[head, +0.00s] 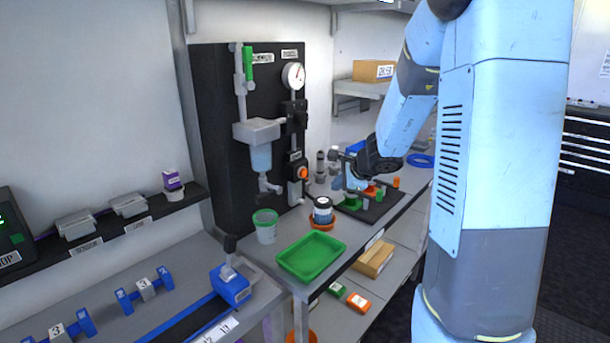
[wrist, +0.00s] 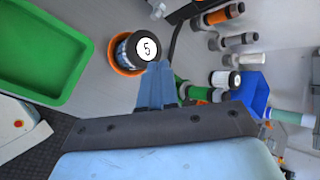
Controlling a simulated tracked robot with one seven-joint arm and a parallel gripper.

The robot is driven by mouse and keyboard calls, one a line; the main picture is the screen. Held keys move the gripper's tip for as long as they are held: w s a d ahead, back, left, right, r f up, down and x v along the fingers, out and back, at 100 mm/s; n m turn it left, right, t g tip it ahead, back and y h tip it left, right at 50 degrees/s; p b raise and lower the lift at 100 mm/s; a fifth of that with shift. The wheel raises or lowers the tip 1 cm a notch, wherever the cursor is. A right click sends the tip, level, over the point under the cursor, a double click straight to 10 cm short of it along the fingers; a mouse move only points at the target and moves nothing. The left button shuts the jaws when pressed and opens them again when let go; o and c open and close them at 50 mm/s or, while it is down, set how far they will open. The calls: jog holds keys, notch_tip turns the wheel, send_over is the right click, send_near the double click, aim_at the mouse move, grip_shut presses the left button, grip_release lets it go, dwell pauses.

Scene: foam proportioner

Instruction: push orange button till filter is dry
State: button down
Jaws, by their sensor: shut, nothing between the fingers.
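The orange button (head: 303,173) sits on a dark box on the black upright panel (head: 215,130), right of the filter. The filter (head: 261,157) is a clear bowl under a grey head, with bluish contents; its exact liquid level is too small to tell. My gripper (head: 349,181) is in front of and to the right of the panel, apart from the button. In the wrist view its blue fingers (wrist: 156,84) are together and empty, pointing toward a round jar marked 5 (wrist: 142,49). I cannot make out the button or the filter in the wrist view.
A pressure gauge (head: 293,76) and a green valve handle (head: 248,64) are on the panel. Below stand a green-rimmed cup (head: 265,226), a green tray (head: 311,256) and the jar in an orange dish (head: 322,222). Fittings on a dark mat (head: 384,210) lie under my gripper.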

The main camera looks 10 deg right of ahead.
jog(key=shift+a, duration=0.1)
jog(key=w+a, duration=0.5)
jog(key=w, duration=0.2)
dwell(0.4)
jog(key=shift+w+a+r, duration=0.1)
jog(key=shift+w+a, duration=0.45)
jog(key=shift+w, duration=0.15)
dwell(2.9)
dwell(0.4)
jog(key=shift+s+d, duration=0.5)
jog(key=shift+s, duration=0.2)
jog(key=shift+s+d, duration=0.75)
jog(key=shift+s, duration=0.25)
jog(key=shift+s+d, duration=0.75)
jog(key=shift+s, duration=0.25)
jog(key=shift+r, duration=0.1)
